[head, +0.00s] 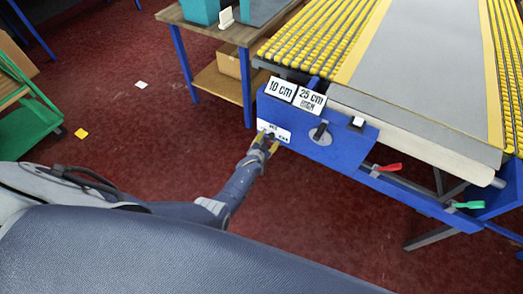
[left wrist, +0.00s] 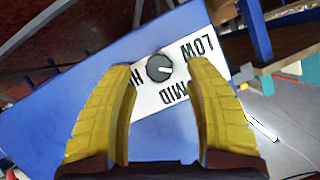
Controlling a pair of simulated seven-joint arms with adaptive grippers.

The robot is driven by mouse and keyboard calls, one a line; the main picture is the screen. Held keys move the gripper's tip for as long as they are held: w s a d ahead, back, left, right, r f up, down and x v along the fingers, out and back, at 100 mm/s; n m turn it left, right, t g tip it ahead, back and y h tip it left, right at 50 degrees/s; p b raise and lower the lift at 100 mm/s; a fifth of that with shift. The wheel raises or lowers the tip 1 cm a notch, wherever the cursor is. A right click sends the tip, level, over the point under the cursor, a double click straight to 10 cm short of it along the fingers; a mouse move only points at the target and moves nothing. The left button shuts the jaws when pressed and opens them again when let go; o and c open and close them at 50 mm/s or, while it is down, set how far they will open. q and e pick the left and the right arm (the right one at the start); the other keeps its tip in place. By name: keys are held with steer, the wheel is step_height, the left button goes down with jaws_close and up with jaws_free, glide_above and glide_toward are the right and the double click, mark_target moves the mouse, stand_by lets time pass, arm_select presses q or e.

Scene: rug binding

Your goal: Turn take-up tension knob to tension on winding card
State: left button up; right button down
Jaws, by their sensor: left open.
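The take-up tension knob (left wrist: 159,68) is a small dark grey dial with a white pointer mark. It sits on a white label (left wrist: 180,94) reading LOW, MID and HI, upside down in the left wrist view. The pointer looks turned rightward and slightly down, between LOW and MID. My left gripper (head: 266,144) is at the front of the blue panel (head: 330,148), by the label's lower edge. In the left wrist view its yellow fingers (left wrist: 163,78) are open, one to each side of the knob, with nothing visible between them but knob and label. My right gripper is out of view.
Cards reading 10 cm (head: 281,89) and 25 cm (head: 310,101) stand on top of the panel. A black switch (head: 319,131) is right of the label. Red (head: 388,167) and green (head: 468,205) handles stick out below the machine. A wooden table (head: 230,32) stands behind.

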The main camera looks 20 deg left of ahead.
mark_target(269, 137)
arm_select(q)
steer(key=v, duration=0.9)
steer(key=shift+s, duration=0.15)
stand_by(0.4)
steer(key=s+a+r+n+h, duration=0.2)
steer(key=s+a+n+h, duration=0.1)
steer(key=s+a+n, duration=0.1)
steer(key=shift+g, duration=0.3)
steer(key=x, duration=1.3)
steer(key=shift+w+d+r, duration=0.1)
steer(key=shift+w+d, duration=0.05)
steer(key=shift+w, duration=0.1)
steer(key=shift+w+d+f, duration=0.25)
steer(key=shift+w+d, duration=0.05)
steer(key=shift+w, duration=0.25)
steer(key=shift+w+a+f, duration=0.2)
steer(key=shift+w+f, duration=0.15)
steer(key=shift+w, duration=0.3)
steer(key=shift+w+d+f, duration=0.15)
steer(key=shift+w, duration=0.25)
steer(key=shift+w+d, duration=0.15)
steer(key=shift+d, duration=0.05)
